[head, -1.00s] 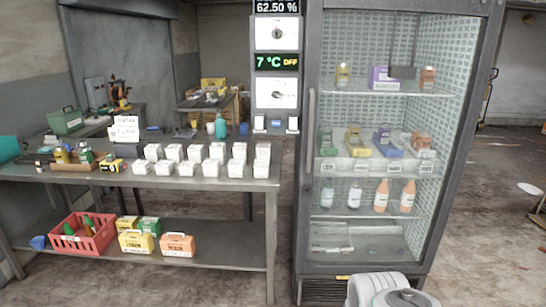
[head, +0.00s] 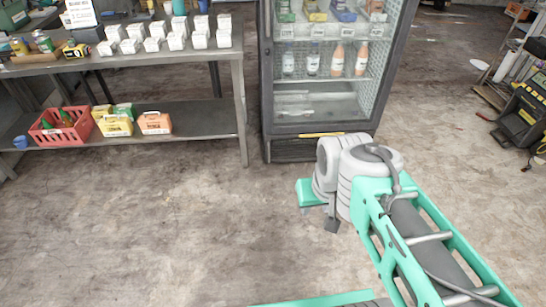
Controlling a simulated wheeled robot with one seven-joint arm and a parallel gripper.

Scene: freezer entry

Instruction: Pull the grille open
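The glass-door fridge (head: 378,105) stands at the back, its top out of view. Its dark slatted grille (head: 293,150) runs along the base below the glass door, with a yellow strip (head: 322,134) at its upper edge. My arm hides part of the grille's right end, and the grille looks shut. My gripper (head: 318,216) hangs below my white wrist and points down, in front of the fridge and apart from the grille. Its fingers are small and partly hidden, so I cannot tell whether they are open. I see nothing held.
A metal table (head: 185,58) with white cartons stands left of the fridge. Its lower shelf (head: 200,122) holds a red crate (head: 62,132) and small boxes. A black-and-yellow case (head: 522,115) stands at the right. The floor before the fridge is clear.

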